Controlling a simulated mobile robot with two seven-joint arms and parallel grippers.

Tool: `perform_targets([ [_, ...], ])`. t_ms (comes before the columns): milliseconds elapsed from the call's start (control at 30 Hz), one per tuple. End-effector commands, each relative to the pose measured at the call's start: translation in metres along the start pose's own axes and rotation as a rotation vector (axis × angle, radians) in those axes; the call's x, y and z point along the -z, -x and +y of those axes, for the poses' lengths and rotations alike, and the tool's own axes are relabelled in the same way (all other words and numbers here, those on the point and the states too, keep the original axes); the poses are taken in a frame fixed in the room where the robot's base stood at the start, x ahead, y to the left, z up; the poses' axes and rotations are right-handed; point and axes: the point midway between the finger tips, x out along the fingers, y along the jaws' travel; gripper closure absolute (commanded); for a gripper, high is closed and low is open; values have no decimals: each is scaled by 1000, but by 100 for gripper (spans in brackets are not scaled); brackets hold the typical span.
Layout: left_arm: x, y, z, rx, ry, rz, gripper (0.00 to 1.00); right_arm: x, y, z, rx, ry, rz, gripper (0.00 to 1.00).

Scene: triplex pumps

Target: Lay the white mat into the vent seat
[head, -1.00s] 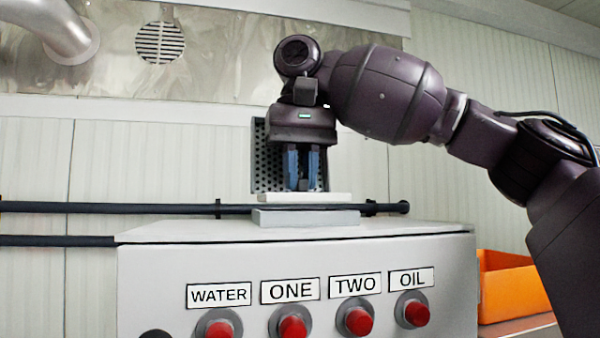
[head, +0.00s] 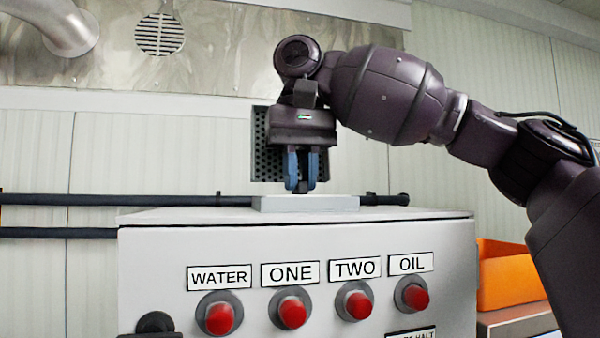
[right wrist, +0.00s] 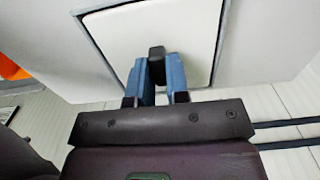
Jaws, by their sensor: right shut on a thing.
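The white mat (right wrist: 185,30) shows in the right wrist view as a pale square plate with rounded corners and a dark knob (right wrist: 156,54). My right gripper (head: 303,190) points straight down, and its blue fingers are shut on the mat's knob. The vent seat (head: 305,204) is a low light-grey block on top of the cabinet. Its grey rim (right wrist: 98,35) runs around the mat on the visible sides, and the mat appears to lie inside it. In the head view the mat cannot be made out above the seat. My left gripper is not in view.
The grey cabinet (head: 200,243) has red buttons under the WATER, ONE, TWO and OIL labels. Dark pipes (head: 100,199) run along the wall behind. A perforated dark panel (head: 263,160) is behind my gripper. An orange bin (head: 510,277) stands at the right.

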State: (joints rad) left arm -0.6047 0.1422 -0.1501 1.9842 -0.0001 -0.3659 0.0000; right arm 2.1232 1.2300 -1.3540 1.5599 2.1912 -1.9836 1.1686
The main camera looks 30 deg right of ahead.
Motion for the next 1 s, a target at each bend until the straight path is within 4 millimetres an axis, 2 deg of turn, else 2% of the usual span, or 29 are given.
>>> perform_targets([
  [267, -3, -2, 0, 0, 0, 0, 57, 0, -6, 0, 0, 0, 0, 100],
  [300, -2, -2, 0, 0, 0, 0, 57, 0, -5, 0, 1, 0, 0, 78],
  [467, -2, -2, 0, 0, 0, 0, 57, 0, -5, 0, 1, 0, 0, 54],
  [833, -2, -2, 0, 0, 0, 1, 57, 0, -5, 0, 0, 0, 0, 54],
  [1000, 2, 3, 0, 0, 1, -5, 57, 0, 21, -1, 2, 0, 3, 54],
])
